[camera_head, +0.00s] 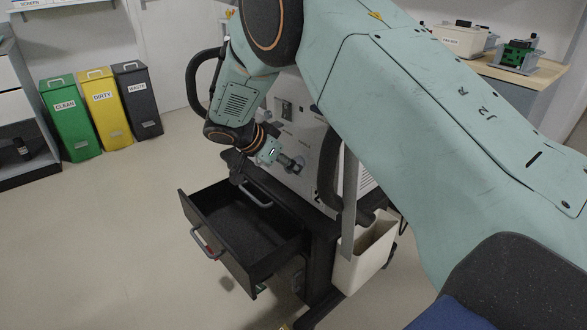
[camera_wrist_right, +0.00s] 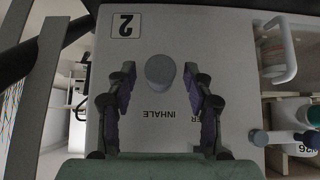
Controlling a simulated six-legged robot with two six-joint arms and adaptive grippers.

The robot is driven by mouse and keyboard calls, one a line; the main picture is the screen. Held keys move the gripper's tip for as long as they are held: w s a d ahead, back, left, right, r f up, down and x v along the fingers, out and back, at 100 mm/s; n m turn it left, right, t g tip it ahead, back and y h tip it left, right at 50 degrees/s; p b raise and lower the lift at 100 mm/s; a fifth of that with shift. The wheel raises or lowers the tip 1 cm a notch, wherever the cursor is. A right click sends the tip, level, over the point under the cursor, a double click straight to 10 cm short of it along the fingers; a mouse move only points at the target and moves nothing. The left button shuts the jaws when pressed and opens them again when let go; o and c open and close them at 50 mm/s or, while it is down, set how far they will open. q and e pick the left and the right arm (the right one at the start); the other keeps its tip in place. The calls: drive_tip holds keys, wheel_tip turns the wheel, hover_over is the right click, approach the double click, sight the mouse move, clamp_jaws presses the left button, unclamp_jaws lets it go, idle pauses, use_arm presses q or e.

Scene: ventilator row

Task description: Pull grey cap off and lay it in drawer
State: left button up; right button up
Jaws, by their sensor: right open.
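The grey cap (camera_wrist_right: 160,69) is round and sits on the pale front panel of the ventilator (camera_wrist_right: 225,50), above the upside-down word INHALE in the right wrist view. My right gripper (camera_wrist_right: 159,88) is open, with its fingers on either side of the cap and visible gaps between. In the head view my right gripper (camera_head: 290,164) is close to the panel, and I cannot make out the cap there. The black drawer (camera_head: 228,255) under the ventilator is pulled open, and its visible floor looks empty. My left gripper is not in view.
A cream bin (camera_head: 362,262) hangs on the cart's side. Green (camera_head: 70,118), yellow (camera_head: 103,108) and black (camera_head: 137,100) waste bins stand at the back left. A bench (camera_head: 500,68) with equipment is at the back right. The floor left of the drawer is clear.

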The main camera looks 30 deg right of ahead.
drive_tip(key=shift+d+f+b, duration=0.15)
drive_tip(key=shift+b, duration=0.15)
idle(0.5)
drive_tip(key=shift+c, duration=0.2)
clamp_jaws()
idle(0.5)
